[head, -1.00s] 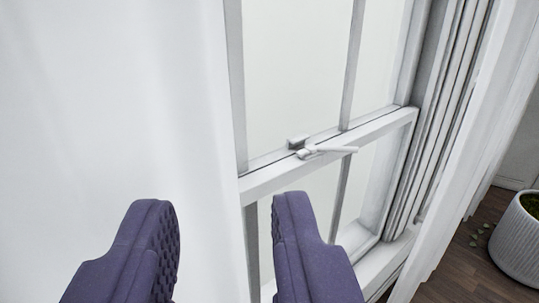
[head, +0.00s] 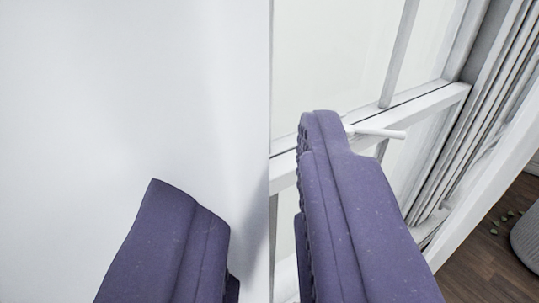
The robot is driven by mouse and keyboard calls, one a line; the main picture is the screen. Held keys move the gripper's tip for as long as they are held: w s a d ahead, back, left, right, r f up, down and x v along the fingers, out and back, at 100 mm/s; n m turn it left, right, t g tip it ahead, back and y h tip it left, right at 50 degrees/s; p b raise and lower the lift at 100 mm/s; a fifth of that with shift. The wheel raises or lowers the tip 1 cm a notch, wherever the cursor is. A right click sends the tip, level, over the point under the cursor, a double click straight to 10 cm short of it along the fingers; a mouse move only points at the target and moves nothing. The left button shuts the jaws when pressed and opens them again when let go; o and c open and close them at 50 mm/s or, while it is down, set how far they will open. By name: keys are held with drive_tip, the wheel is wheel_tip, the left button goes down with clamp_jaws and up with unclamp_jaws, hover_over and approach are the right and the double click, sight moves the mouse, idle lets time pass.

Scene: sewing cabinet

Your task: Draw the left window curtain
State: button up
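The left window curtain (head: 120,90) is a plain white sheet filling the left half of the head view. Its straight free edge runs down between my two purple fingers. My gripper (head: 243,155) is open, with a clear gap between the fingers. The left finger shows in front of the curtain. The right finger lies to the right of the edge, over the window (head: 345,50). I see no grip on the cloth, and I cannot tell whether either finger touches it. The lower part of the curtain edge is partly shaded.
A white window latch handle (head: 378,132) sticks out on the sash rail just beyond my right finger, which hides its base. A grey ribbed planter (head: 528,240) stands on the dark wood floor (head: 485,265) at the lower right.

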clamp_jaws()
